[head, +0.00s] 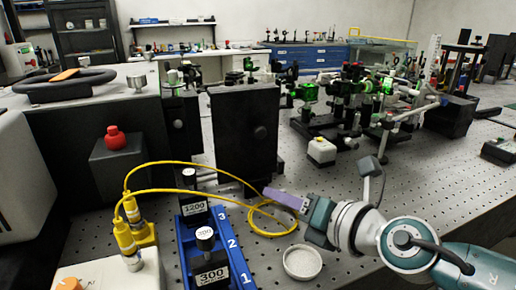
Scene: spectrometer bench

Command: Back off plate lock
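A dark upright plate (232,150) stands on the perforated bench in the middle of the head view. A small round dark knob (260,132) sits on its right half; I cannot tell for sure that this is the plate lock. My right gripper (268,192) comes in from the lower right, its purple end pointing left near the foot of the plate, below the knob and apart from it. The purple part looks like one block, so I cannot tell whether it is open or shut. My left gripper is not in view.
A blue rack (243,276) with slots numbered 1 to 3 holds dark blocks labelled 1200 and 300. A yellow cable (180,163) loops close to my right gripper. A round white dish (302,262) lies below it. A red button (114,137) stands left; optics crowd the back right.

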